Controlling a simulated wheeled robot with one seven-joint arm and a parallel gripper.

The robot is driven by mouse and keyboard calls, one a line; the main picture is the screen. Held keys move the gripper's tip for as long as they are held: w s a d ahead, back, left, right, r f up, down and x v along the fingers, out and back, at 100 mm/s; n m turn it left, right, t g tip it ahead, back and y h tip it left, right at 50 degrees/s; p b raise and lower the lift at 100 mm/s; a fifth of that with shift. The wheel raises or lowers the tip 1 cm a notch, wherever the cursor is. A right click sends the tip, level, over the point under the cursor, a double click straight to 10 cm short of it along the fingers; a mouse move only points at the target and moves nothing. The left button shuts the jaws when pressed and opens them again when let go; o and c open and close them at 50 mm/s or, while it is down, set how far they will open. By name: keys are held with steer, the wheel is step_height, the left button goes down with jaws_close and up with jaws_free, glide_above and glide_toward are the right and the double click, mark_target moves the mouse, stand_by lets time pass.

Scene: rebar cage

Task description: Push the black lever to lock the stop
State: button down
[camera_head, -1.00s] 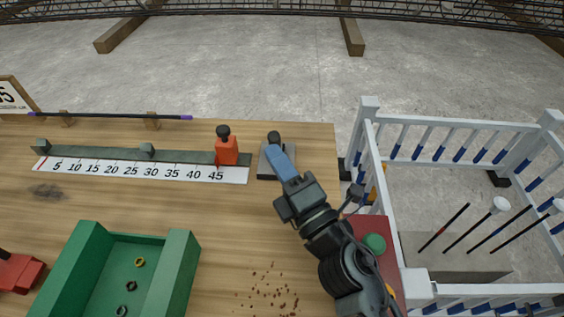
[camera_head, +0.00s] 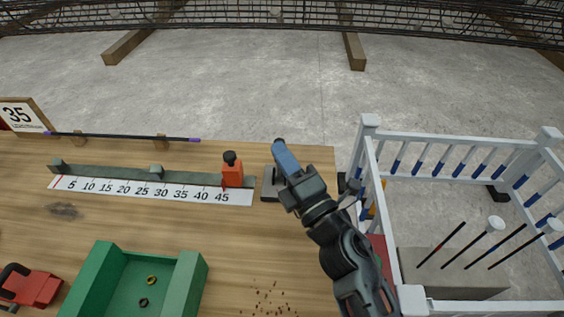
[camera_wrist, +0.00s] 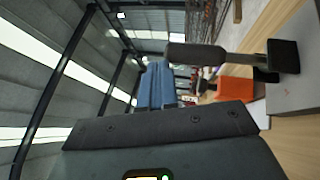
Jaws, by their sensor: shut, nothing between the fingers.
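The orange-red stop (camera_head: 232,174) with a black knob sits on the grey rail near the 45 mark. It also shows in the wrist view (camera_wrist: 235,90). To its right, the black lever (camera_wrist: 197,54) stands on a dark foot on a grey base plate (camera_head: 269,188).
A number scale (camera_head: 150,190) runs along the rail (camera_head: 110,171). A dark rod (camera_head: 120,137) with purple ends lies behind it. A green tray (camera_head: 95,277) and a red clamp-like tool (camera_head: 35,288) are nearer me. A white railing (camera_head: 450,129) stands right of the table.

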steer(key=shift+w+d+r+p, duration=0.1)
steer(key=shift+w+r+p, duration=0.1)
steer(key=shift+w, duration=1.3)
steer(key=shift+w+d+r+p, duration=0.1)
steer(key=shift+w+p, duration=0.05)
steer(key=shift+w, duration=1.3)
steer(key=shift+w+a, duration=0.1)
steer(key=shift+w, duration=0.05)
